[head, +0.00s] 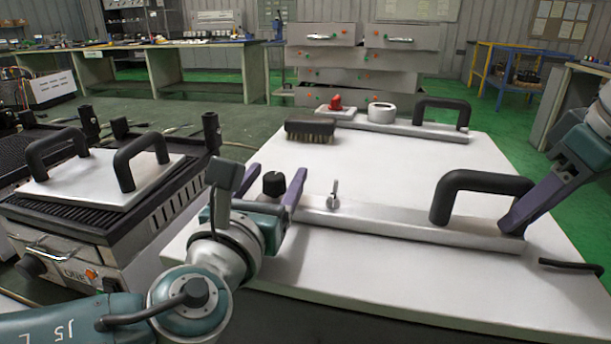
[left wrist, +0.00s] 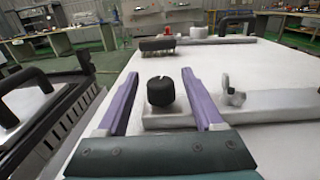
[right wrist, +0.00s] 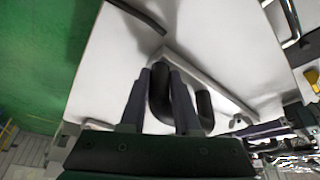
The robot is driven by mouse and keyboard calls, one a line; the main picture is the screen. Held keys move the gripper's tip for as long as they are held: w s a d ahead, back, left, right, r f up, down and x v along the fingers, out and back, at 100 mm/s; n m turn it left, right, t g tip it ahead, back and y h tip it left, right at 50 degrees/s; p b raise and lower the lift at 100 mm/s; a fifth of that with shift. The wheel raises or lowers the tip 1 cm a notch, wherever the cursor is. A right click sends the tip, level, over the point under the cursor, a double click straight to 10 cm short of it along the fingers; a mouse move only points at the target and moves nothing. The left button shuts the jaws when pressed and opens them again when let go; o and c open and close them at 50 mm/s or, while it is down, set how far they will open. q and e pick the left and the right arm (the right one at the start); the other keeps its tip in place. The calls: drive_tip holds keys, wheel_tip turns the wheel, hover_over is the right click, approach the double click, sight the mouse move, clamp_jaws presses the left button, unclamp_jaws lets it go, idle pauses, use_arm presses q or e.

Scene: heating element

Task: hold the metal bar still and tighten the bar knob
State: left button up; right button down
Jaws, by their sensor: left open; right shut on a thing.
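The metal bar (head: 385,219) lies along the white table, with a black handle (head: 482,182) at its right end and a small metal wing screw (head: 335,193) near its left part. The black bar knob (head: 274,184) stands at the bar's left end. My left gripper (head: 277,176) is open, with one finger on each side of the knob; the left wrist view shows the knob (left wrist: 161,92) with gaps to both fingers. My right gripper (head: 516,220) is shut on the handle's right leg; the right wrist view shows the handle (right wrist: 160,95) between its fingers.
A second bar (head: 410,129) with a handle lies at the table's back, near a white ring (head: 381,112), a red knob (head: 336,103) and a brush (head: 310,131). A grill (head: 100,215) stands left. A bent black rod (head: 570,266) lies at the right edge.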

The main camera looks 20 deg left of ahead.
use_arm(q)
clamp_jaws()
idle(0.5)
drive_tip(key=shift+a+m+h, duration=0.1)
drive_tip(key=shift+m+h, duration=0.2)
drive_tip(key=m+h, duration=0.3)
drive_tip(key=h, duration=0.2)
drive_tip(key=shift+r+g, duration=0.1)
drive_tip(key=shift+g, duration=0.3)
drive_tip(key=shift+m+g+h, duration=0.85)
drive_tip(key=shift+m+h, duration=0.35)
drive_tip(key=shift+h, duration=0.45)
drive_tip(key=shift+m+g+h, duration=0.85)
drive_tip(key=shift+m+h, duration=0.35)
drive_tip(key=shift+h, duration=0.45)
unclamp_jaws()
